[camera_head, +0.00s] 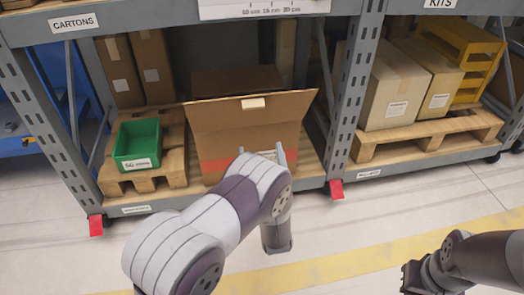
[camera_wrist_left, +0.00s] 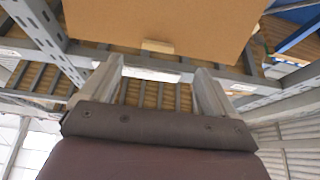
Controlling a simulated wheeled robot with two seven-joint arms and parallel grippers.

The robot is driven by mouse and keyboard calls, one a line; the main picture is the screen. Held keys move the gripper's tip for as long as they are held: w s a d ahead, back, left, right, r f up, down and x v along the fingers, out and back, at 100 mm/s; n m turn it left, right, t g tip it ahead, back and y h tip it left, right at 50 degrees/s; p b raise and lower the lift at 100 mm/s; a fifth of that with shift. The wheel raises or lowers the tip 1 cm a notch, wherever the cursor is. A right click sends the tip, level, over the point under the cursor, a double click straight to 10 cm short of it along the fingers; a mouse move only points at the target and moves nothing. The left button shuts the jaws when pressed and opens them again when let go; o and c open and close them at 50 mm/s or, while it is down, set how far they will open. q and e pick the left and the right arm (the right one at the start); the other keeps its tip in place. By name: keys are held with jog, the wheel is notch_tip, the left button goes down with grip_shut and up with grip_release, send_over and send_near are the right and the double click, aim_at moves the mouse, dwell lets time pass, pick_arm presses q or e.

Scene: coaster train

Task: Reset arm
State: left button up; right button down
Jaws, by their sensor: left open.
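My left arm comes in from the bottom of the head view. Its gripper (camera_head: 262,155) is in front of a large open cardboard box (camera_head: 225,135) on the lower shelf. The left wrist view shows its two fingers (camera_wrist_left: 160,80) spread apart with nothing between them. A brown cardboard panel (camera_wrist_left: 160,25) with a small tan tab lies ahead of the fingers; I cannot tell whether they touch it. My right arm shows at the lower right of the head view, its dark end (camera_head: 408,278) over the floor; its jaw opening is not clear.
A green bin (camera_head: 137,140) stands on a wooden pallet left of the box. Sealed cartons (camera_head: 393,90) and a yellow rack (camera_head: 470,50) stand on the right bay. Grey rack uprights (camera_head: 352,95) flank the box. The floor (camera_head: 340,235) in front is clear.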

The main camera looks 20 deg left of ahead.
pick_arm(q)
jog(key=shift+v, duration=0.8)
